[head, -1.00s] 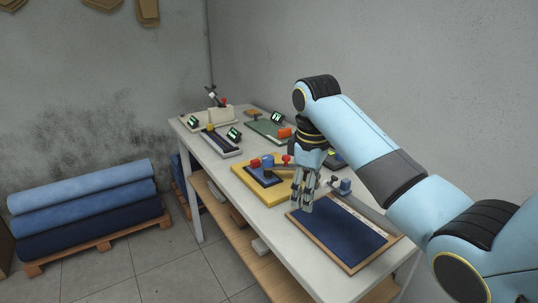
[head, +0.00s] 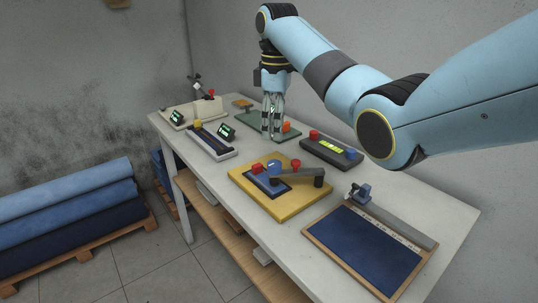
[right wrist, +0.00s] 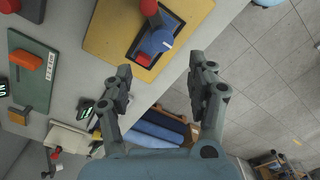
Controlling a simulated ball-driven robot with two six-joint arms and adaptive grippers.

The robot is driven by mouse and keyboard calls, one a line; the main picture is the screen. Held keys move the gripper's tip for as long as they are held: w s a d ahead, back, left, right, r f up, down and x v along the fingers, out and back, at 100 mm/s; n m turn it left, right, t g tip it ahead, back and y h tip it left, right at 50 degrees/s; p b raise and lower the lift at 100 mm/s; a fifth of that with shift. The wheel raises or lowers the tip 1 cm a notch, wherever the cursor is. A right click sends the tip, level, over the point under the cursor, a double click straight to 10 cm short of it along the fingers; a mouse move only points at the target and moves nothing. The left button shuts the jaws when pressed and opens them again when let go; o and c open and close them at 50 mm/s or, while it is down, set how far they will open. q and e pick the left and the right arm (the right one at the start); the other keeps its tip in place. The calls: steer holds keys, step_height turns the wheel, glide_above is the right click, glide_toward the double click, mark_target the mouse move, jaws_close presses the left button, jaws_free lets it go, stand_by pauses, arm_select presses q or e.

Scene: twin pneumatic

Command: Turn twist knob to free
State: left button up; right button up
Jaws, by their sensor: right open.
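A yellow board (head: 241,180) on the white table carries a dark blue pad, a blue knob (head: 274,168), two red caps and a grey arm. In the right wrist view, the blue knob (right wrist: 158,43) has a short white mark on top and sits beyond the fingertips. I cannot tell for sure whether this is the twist knob. My right gripper (head: 272,136) points down, open and empty, and overlaps the green board in the head view. Both spread fingers show in the right wrist view (right wrist: 158,76), touching nothing visible. My left gripper is out of view.
A dark box (head: 325,153) with a red and a blue knob stands near the wall. A green board (head: 253,120) with an orange block lies farther back. A wood-framed blue panel (head: 365,250) lies at the near end. Bare tabletop (head: 400,185) shows at the right.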

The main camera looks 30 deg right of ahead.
glide_above(276, 163)
steer(key=f, duration=0.4)
steer(key=shift+s+f, duration=0.2)
steer(key=shift+f, duration=0.15)
steer(key=f, duration=0.3)
steer(key=shift+w, duration=0.2)
steer(key=shift+f, duration=1.15)
steer(key=c, duration=0.4)
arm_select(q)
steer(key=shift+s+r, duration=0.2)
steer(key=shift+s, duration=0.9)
arm_select(e)
steer(key=c, duration=0.7)
